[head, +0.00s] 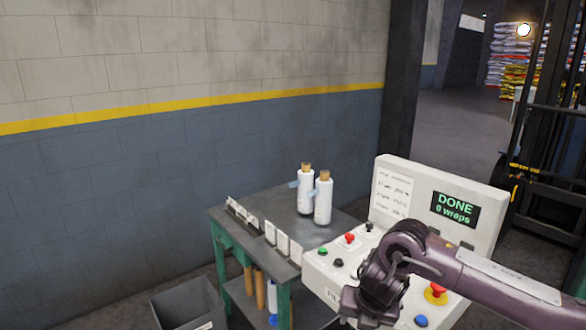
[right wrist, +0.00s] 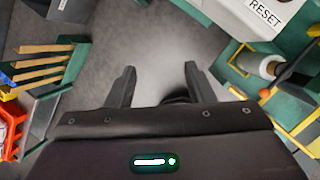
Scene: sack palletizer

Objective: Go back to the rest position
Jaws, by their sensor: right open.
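My right gripper (right wrist: 160,82) shows in the right wrist view with its two dark fingers spread apart. Nothing is between them, and grey floor lies beyond. In the head view my right arm comes in from the lower right, and it passes in front of the control panel (head: 478,192); its fingertips cannot be made out there. The panel's screen reads "DONE 0 wraps". My left gripper is in neither view.
A dark-topped table (head: 342,222) with green legs carries two white bottles (head: 323,202) with wooden tops. A grey bin (head: 187,304) stands on the floor at its left. A dark mast-like frame (head: 545,140) stands at right. Wooden handles (right wrist: 40,62) show in the wrist view.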

